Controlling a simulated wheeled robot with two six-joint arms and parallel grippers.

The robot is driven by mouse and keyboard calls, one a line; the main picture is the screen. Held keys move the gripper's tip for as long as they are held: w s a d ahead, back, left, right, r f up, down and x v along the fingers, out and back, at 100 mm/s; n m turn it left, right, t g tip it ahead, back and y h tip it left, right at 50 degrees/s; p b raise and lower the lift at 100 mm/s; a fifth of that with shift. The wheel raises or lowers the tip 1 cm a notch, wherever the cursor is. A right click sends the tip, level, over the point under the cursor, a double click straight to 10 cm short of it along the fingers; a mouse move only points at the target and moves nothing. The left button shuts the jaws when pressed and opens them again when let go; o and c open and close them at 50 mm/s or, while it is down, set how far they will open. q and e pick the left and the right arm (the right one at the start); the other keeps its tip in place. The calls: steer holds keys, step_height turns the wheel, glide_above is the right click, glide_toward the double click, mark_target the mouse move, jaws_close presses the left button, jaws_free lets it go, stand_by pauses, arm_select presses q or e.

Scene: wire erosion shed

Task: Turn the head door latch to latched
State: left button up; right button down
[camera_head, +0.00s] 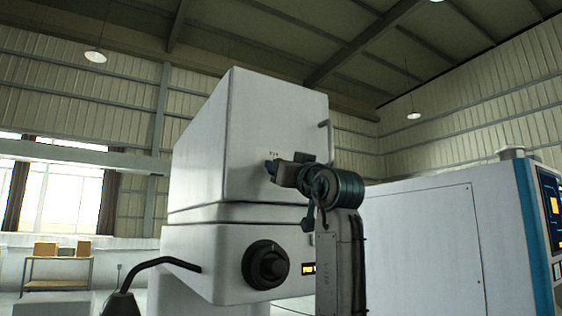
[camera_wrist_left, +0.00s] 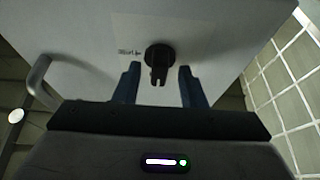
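The head door latch (camera_wrist_left: 158,62) is a black round knob with a short lever pointing down in the left wrist view. It sits on the pale door (camera_wrist_left: 205,25) beside a small printed label (camera_wrist_left: 129,51), which appears upside down there. My left gripper (camera_wrist_left: 160,84) is open, with one blue finger on each side of the lever and visible gaps to both. In the head view my left gripper (camera_head: 271,166) is at the face of the white head box (camera_head: 270,105), just below the label, and covers the latch. My right gripper is not in view.
A bar handle (camera_head: 324,135) sticks out at the head box's right edge. A large black dial (camera_head: 266,265) is below on the machine. A black bent tube (camera_head: 165,262) is at lower left. A white cabinet (camera_head: 430,240) with a screen stands right.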

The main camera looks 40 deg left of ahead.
arm_select(q)
steer(key=shift+w+a+r, duration=0.1)
steer(key=shift+w+a, duration=0.05)
steer(key=shift+a, duration=0.1)
steer(key=c, duration=0.6)
steer(key=shift+c, duration=0.2)
steer(key=shift+m+t, duration=0.4)
steer(key=shift+m, duration=0.1)
steer(key=m+t+h+b, duration=0.1)
steer(key=m+h, duration=0.1)
steer(key=m, duration=0.5)
steer(key=m+t+h+b, duration=0.1)
steer(key=m+t+h, duration=0.1)
steer(key=m, duration=0.5)
steer(key=m+t+h+b, duration=0.1)
steer(key=m+h, duration=0.2)
steer(key=m, duration=0.4)
steer(key=shift+r+h, duration=0.2)
steer(key=shift+h, duration=0.1)
steer(key=shift+m, duration=0.4)
